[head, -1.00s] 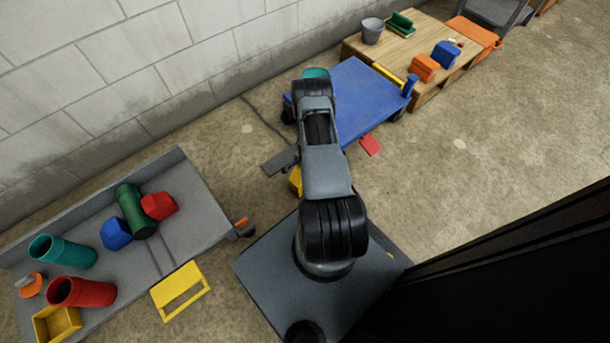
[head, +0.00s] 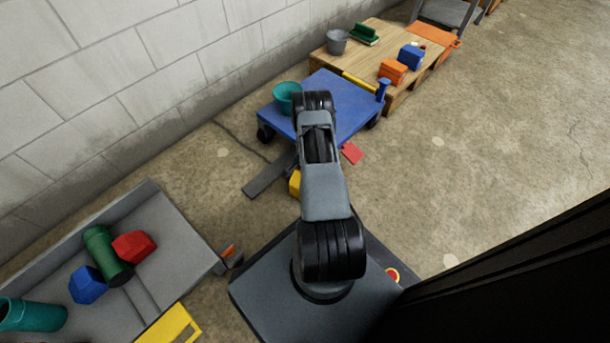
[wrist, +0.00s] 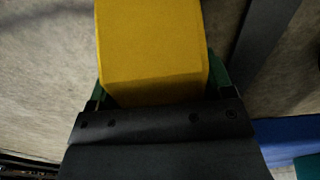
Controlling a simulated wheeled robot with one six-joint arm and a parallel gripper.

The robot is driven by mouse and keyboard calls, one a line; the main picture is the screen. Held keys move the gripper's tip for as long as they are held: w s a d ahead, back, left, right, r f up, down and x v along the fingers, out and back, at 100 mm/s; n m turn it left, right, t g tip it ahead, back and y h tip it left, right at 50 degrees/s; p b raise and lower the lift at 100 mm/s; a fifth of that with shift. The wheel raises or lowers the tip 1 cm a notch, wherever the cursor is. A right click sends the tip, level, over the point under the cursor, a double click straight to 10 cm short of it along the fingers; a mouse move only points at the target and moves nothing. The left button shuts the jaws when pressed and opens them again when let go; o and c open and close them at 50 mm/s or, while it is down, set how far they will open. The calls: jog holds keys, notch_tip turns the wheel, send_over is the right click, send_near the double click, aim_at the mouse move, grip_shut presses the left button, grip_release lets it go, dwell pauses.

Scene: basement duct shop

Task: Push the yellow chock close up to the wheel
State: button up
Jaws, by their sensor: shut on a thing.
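The yellow chock (wrist: 152,45) fills the upper middle of the wrist view. My gripper (wrist: 155,88) is shut on it, with a green finger on each side. In the head view a small part of the chock (head: 295,183) shows just left of my arm, low near the floor. My arm hides the rest of it and the gripper there. A blue cart (head: 345,105) stands beyond it. Its near-left black wheel (head: 266,133) and a right wheel (head: 373,123) show. The chock is apart from both visible wheels. Any wheel behind my arm is hidden.
A dark grey strip (head: 266,179) lies on the floor left of the chock. A red piece (head: 352,152) lies by the cart. A teal bowl (head: 287,97) is on the cart. A grey tray of parts (head: 180,230) stands at left. Floor on the right is clear.

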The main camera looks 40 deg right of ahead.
jog(key=shift+d, duration=0.3)
jog(key=o, duration=1.1)
jog(key=shift+o, duration=0.2)
notch_tip(320, 180, up, 14)
jog(key=p, duration=0.6)
